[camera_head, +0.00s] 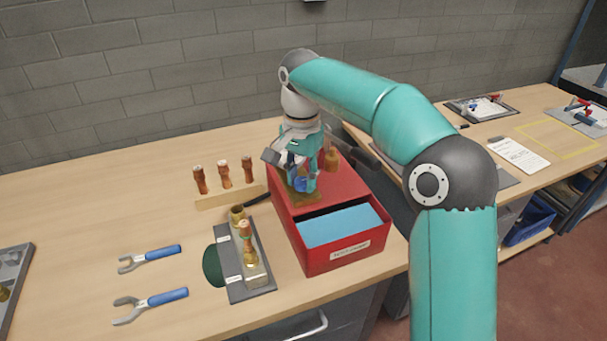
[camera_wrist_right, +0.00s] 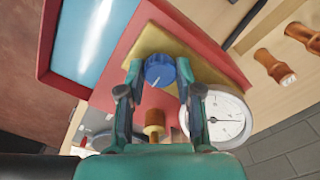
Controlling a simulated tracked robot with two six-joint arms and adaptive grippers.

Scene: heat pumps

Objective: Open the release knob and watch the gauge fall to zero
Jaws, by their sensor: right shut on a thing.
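The release knob is a blue, ribbed knob with a white line on top (camera_wrist_right: 159,71). It stands on a tan plate (camera_wrist_right: 215,67) on a red box. My right gripper (camera_wrist_right: 157,80) has a finger on each side of the knob and is shut on it. In the head view the knob (camera_head: 300,184) shows low between the fingers of my right gripper (camera_head: 303,178). The round white gauge (camera_wrist_right: 222,117) is beside the right finger in the wrist view, partly hidden by it. Its dark needle shows, but the figures are too small to read. My left gripper is not in view.
The red box (camera_head: 347,244) has an open recess with a blue pad (camera_head: 340,225). A brass fitting (camera_head: 331,160) rises close to my gripper. Left lie two blue-handled wrenches (camera_head: 150,305), a grey fixture (camera_head: 233,274) and copper pieces (camera_head: 225,176). The table's left part is mostly free.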

